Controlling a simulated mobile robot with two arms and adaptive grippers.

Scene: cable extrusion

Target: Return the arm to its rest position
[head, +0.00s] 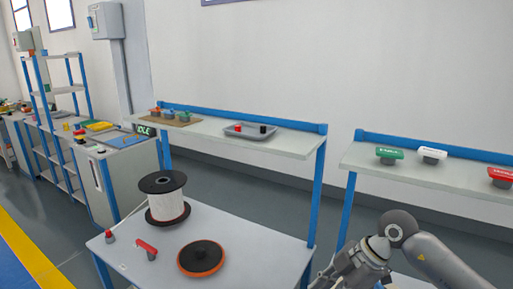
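My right arm comes in from the lower right corner. Its grey wrist bends down toward the bottom edge, and my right gripper (336,275) shows there, in front of the right edge of the white table (250,230). The bottom edge cuts off part of the gripper, so its fingertips and anything between them cannot be made out. It is apart from the spool and disc on the table. My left arm and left gripper are not in view.
On the table are a white-wound spool with black flanges (167,208), an orange-rimmed black disc (201,259), a red-handled tool (147,250) and a small red-topped item (110,236). Behind are a shelf with a grey tray (251,130) and a right shelf with a green item (389,153).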

